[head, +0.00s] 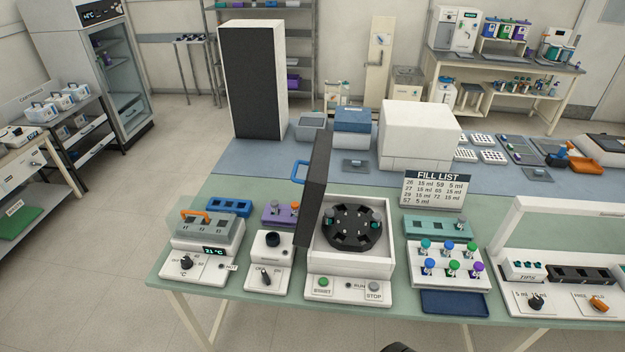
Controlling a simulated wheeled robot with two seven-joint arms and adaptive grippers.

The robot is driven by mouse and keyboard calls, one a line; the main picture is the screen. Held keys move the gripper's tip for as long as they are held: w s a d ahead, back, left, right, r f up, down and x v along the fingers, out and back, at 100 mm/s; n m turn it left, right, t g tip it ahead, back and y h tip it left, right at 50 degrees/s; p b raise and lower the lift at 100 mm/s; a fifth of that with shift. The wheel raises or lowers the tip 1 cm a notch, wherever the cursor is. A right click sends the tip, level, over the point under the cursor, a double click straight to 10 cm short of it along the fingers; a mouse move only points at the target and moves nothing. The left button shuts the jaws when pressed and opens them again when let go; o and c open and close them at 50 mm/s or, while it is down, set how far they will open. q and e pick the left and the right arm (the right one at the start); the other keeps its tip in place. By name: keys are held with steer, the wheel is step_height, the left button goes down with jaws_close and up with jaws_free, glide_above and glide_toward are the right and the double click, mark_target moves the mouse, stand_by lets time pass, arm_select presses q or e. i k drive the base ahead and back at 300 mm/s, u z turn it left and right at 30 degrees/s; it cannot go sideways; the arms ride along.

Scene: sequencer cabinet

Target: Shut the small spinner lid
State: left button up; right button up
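The small spinner (347,268) is a white box on the green-topped bench, near the front edge. Its dark lid (315,190) stands open, roughly upright along the box's left side, with a blue handle (299,171) on the lid's left face near the top. Inside the open bowl is a dark rotor (352,238) with slots and a few teal- or grey-capped tubes. A green START button (323,282) and a grey STOP button (374,286) sit on the front panel. Neither gripper shows; only a small dark rounded piece, possibly mine, shows at the bottom edge.
Left of the spinner stand a small device with a black knob (272,240) and a heater block with an orange handle (195,215). Right of it are a white rack of capped tubes (448,277) and a blue tray (455,302). A fill list sign (436,188) stands behind.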

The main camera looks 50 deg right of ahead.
mark_target(315, 182)
steer(key=z, duration=0.7)
steer(key=i, duration=0.7)
steer(key=z, duration=1)
steer(key=i, duration=0.2)
steer(key=z, duration=0.25)
